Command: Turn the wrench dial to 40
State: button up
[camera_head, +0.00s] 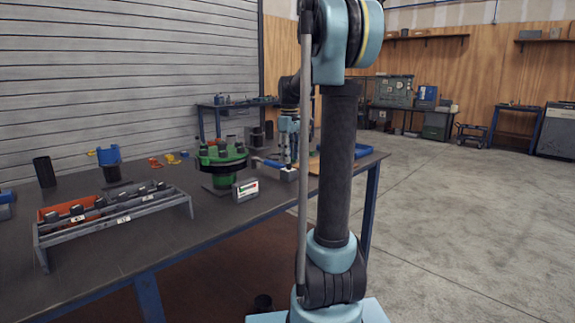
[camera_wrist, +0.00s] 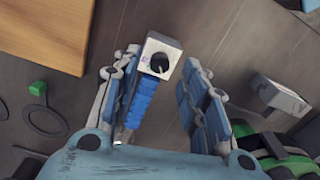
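The wrench lies on the workbench; its blue grip (camera_head: 268,163) and grey square head (camera_head: 289,174) show in the head view. In the wrist view its head (camera_wrist: 160,56) with a round hole is at top centre, and the ribbed blue grip (camera_wrist: 143,105) runs down between my fingers. My gripper (camera_wrist: 160,75) is open around the wrench, its left finger close to the grip and a clear gap on the right. My gripper also shows above the bench in the head view (camera_head: 289,130). The dial's number cannot be read.
A green flanged pipe (camera_head: 222,160) with several bolts stands left of the wrench, beside a small grey box with a display (camera_head: 245,189). A rack of sockets (camera_head: 115,212) is at the bench's left. A brown wooden block (camera_wrist: 50,30) lies near the wrench.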

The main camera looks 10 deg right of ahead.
aim_at(289, 166)
jog(key=shift+f, duration=1.8)
grip_shut()
